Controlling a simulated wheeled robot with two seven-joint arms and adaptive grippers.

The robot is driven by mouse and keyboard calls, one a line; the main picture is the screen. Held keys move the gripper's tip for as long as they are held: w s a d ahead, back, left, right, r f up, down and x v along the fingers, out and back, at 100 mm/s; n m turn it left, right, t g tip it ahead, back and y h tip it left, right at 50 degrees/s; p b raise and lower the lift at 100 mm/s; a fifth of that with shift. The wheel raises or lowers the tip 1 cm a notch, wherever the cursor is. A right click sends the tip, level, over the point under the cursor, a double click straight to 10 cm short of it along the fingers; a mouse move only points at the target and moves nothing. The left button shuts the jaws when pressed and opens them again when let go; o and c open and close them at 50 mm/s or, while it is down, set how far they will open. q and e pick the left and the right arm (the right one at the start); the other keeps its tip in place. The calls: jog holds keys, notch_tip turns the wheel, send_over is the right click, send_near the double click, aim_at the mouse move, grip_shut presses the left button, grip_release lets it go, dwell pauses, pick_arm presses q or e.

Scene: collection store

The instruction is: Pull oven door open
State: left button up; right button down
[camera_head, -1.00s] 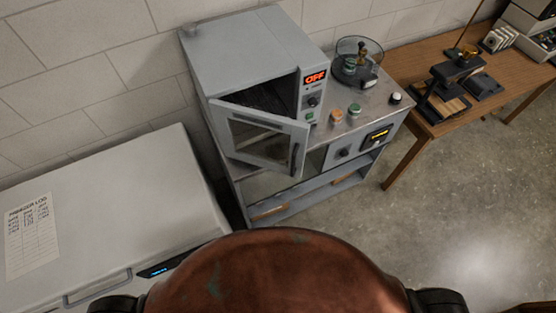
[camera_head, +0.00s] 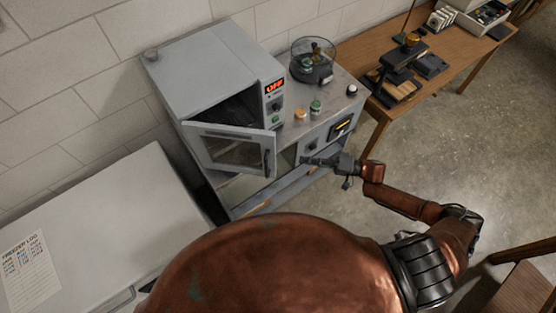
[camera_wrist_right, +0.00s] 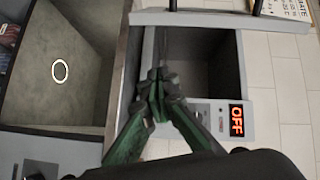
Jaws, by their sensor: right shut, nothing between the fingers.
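The grey oven (camera_head: 205,65) stands on a metal cabinet, its display reading OFF. Its windowed door (camera_head: 235,150) is partly open, with a dark gap into the chamber above the door's top edge. The door's dark handle (camera_head: 267,163) is near its right edge. My right gripper (camera_head: 308,161) is shut and empty, to the right of the handle and apart from it in the head view. In the right wrist view, the closed green-sided fingers (camera_wrist_right: 160,78) appear in front of the dark oven opening (camera_wrist_right: 205,65). Contact with the door cannot be judged there. My left gripper is not in view.
The cabinet top holds a round glass vessel (camera_head: 312,62) and small jars (camera_head: 316,107). A white freezer (camera_head: 105,220) stands at the left. A wooden table (camera_head: 400,105) with equipment stands at the right. Open concrete floor (camera_head: 430,150) lies in front of the table.

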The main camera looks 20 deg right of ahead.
jog(key=s+a+r+g+y+p, duration=0.1)
jog(key=s+a+r+g+y, duration=0.15)
jog(key=s+r+g, duration=0.4)
jog(key=w+a+r+t+p, duration=0.1)
jog(key=w+a+t+p, duration=0.1)
jog(key=a, duration=0.7)
jog(key=shift+w+a+r+p, duration=0.25)
jog(key=shift+w+a+p, duration=0.15)
jog(key=shift+w, duration=0.3)
jog(key=shift+a+t, duration=0.1)
jog(key=shift+t, duration=0.35)
